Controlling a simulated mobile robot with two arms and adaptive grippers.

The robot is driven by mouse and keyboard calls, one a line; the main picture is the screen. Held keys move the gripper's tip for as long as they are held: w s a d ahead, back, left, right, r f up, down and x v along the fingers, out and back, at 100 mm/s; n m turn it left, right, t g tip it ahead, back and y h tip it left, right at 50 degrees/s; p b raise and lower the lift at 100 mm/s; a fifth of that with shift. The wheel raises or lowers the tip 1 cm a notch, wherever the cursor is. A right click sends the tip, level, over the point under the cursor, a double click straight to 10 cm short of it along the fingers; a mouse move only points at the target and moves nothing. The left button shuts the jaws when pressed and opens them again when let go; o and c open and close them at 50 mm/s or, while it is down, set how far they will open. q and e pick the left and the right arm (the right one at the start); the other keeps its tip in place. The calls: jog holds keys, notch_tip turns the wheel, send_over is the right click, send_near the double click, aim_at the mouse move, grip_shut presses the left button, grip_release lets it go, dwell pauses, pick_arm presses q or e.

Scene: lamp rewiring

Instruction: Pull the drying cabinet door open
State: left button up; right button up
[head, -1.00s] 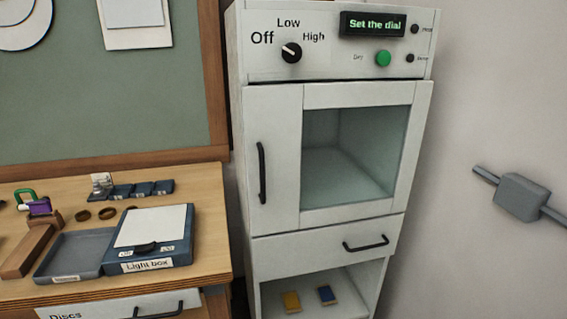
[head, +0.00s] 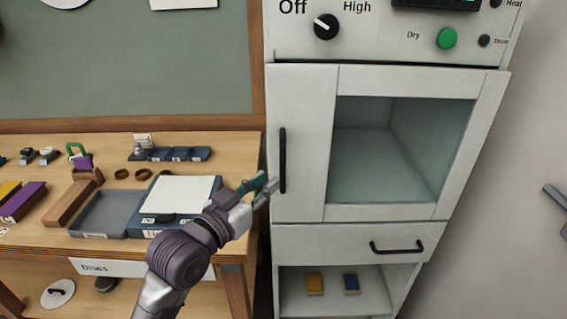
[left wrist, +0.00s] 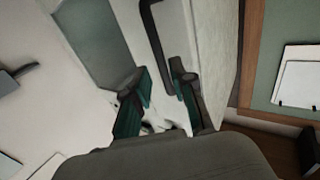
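The white drying cabinet door (head: 303,150), with its glass window, is shut. Its dark upright bar handle (head: 282,160) is on the door's left side. My left gripper (head: 266,187) is just left of the handle's lower part. In the left wrist view its two dark-and-green fingers (left wrist: 157,85) stand apart with nothing clearly held between them. The handle (left wrist: 160,40) shows there beyond the fingertips, near the right finger; I cannot tell whether they touch. My right gripper is in neither view.
The cabinet's dial (head: 326,27) and green button (head: 447,38) are above the door. A drawer (head: 350,243) with a dark handle is below it. A wooden bench (head: 30,160) with a light box (head: 180,195) and trays stands close on the left.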

aim_at(281, 170)
pick_arm(q)
jog(key=p+x, duration=0.1)
jog(key=x, duration=0.6)
grip_shut()
